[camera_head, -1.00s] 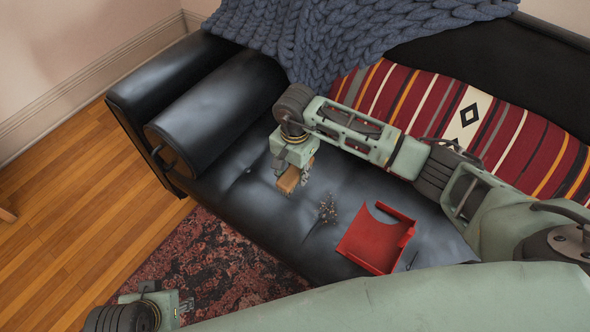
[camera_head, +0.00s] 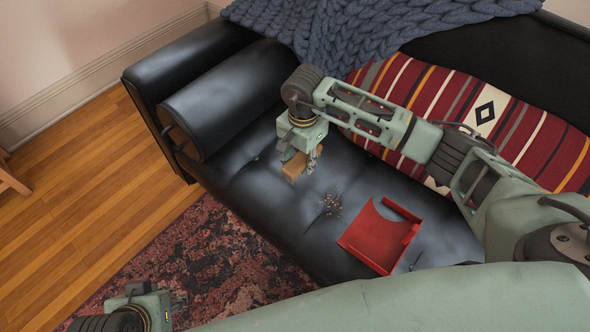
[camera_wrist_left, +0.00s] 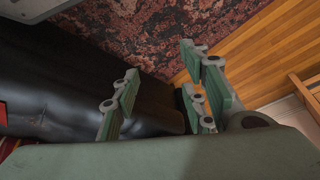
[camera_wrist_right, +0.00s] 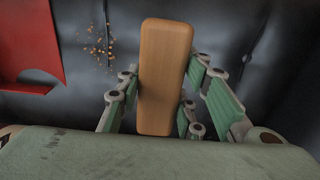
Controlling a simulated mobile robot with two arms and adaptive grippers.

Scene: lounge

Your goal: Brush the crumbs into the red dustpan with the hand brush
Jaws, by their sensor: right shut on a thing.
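The hand brush (camera_head: 293,168) shows as a light wooden block. My right gripper (camera_head: 304,158) is shut on it, over the black seat. In the right wrist view the brush (camera_wrist_right: 165,75) stands between the fingers; its bristles are hidden. The crumbs (camera_head: 331,204) lie in a small scattered patch on the seat, between the brush and the red dustpan (camera_head: 372,238). They also show in the right wrist view (camera_wrist_right: 98,48), with the dustpan (camera_wrist_right: 28,45) left of them. My left gripper (camera_head: 178,303) is low at the left, away from these things. Its fingers are apart and empty in the left wrist view (camera_wrist_left: 160,95).
The black sofa (camera_head: 250,190) has a rolled armrest at left. A striped cushion (camera_head: 480,110) and a blue knitted throw (camera_head: 380,25) lie along the back. A patterned rug (camera_head: 215,260) and wooden floor (camera_head: 90,190) are in front. The seat between brush and crumbs is clear.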

